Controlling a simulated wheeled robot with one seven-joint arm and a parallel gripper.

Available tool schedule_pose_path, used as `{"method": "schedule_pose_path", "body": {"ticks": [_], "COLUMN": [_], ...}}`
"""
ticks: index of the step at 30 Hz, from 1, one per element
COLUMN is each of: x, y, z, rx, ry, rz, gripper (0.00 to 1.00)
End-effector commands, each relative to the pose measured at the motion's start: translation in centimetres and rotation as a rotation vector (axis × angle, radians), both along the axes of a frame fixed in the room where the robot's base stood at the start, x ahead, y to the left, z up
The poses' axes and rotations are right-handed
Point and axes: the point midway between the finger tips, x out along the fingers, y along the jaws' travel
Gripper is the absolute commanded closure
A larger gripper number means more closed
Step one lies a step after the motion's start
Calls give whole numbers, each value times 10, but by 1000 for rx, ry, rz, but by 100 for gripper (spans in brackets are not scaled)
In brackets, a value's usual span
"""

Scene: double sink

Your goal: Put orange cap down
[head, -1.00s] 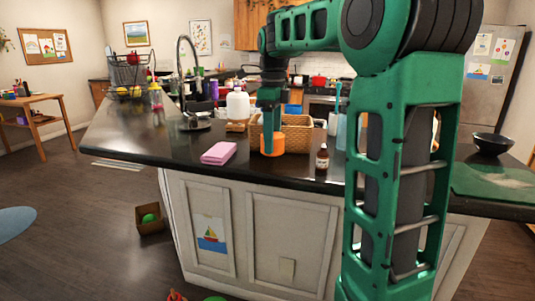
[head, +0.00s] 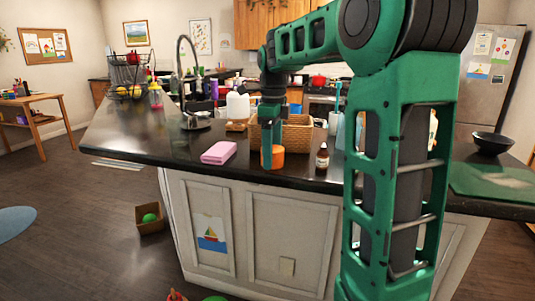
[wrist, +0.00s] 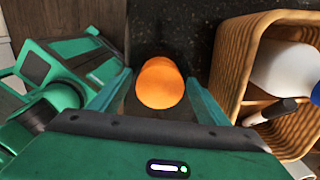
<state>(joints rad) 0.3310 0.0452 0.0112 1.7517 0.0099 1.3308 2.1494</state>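The orange cap (head: 279,157) stands on the dark counter near its front edge, in front of the wicker basket. In the head view, one green finger of my gripper (head: 272,157) hides its left part. In the wrist view, the orange cap (wrist: 160,83) lies between the two fingertips of my gripper (wrist: 160,92), with dark gaps on both sides. My gripper is open around it, and the fingers do not seem to touch it.
The wicker basket (wrist: 228,75) is close to my right finger in the wrist view. A brown bottle (head: 322,158) stands to the right of the cap. A pink sponge or cloth (head: 218,153) lies to the left. The counter's front edge is close.

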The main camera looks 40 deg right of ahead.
Motion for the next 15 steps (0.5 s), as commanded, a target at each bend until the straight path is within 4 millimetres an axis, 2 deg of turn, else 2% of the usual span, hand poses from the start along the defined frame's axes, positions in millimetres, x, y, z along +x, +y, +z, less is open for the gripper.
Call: {"method": "schedule_pose_path", "body": {"ticks": [8, 11, 15], "x": [1, 1, 1], "y": [0, 0, 0], "z": [7, 19, 46], "rx": [-1, -2, -2], "ry": [-2, -3, -4], "rz": [0, 0, 1], "gripper": [30, 30, 30]}}
